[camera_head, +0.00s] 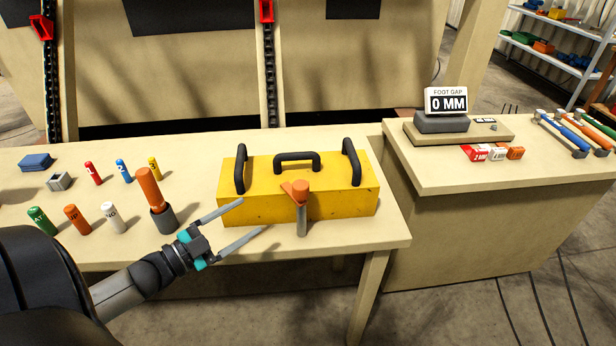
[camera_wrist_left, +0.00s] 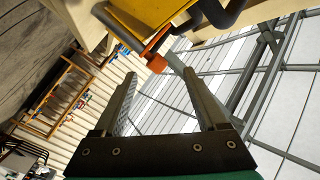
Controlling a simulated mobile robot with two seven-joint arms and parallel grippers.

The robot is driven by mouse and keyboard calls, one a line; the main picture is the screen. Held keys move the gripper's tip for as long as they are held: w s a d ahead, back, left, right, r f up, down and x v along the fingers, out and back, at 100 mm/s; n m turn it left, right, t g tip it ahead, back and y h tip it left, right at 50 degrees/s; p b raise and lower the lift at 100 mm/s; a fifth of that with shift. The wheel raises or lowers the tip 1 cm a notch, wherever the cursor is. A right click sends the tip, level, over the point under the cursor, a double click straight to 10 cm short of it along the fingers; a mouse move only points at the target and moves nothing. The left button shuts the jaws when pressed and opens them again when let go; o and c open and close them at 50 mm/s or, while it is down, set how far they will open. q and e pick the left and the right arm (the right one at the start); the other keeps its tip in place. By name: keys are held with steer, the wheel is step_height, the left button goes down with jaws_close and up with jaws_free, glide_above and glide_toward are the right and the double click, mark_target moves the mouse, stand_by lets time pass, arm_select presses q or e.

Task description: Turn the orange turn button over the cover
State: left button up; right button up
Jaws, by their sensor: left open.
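The orange turn button (camera_head: 297,191) sits on top of a short grey post (camera_head: 302,220) at the front of the yellow cover (camera_head: 338,197). Its pointed end faces left. The cover is a yellow box with black handles on the table. My left gripper (camera_head: 253,217) is open and empty, to the left of the post and in front of the cover, with its fingers pointing right. In the left wrist view the orange button (camera_wrist_left: 156,62) shows beyond the open fingertips (camera_wrist_left: 160,75), apart from them. My right gripper is not in view.
Several coloured cylinders stand on the table (camera_head: 340,236) left of the cover, with an orange-handled tool (camera_head: 150,189) in a dark holder near my left gripper. A second table (camera_head: 440,170) at right holds a gauge reading 0 MM (camera_head: 446,101) and hammers.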

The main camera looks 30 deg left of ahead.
arm_select(q)
steer(key=w+d+r+n, duration=0.1)
steer(key=w+d+n, duration=0.2)
steer(key=w, duration=0.5)
steer(key=w+d+r+n+y, duration=0.1)
steer(key=w+d+n, duration=0.3)
steer(key=w, duration=0.4)
steer(key=shift+n, duration=0.9)
steer(key=shift+f, duration=0.1)
jaws_close()
stand_by(0.8)
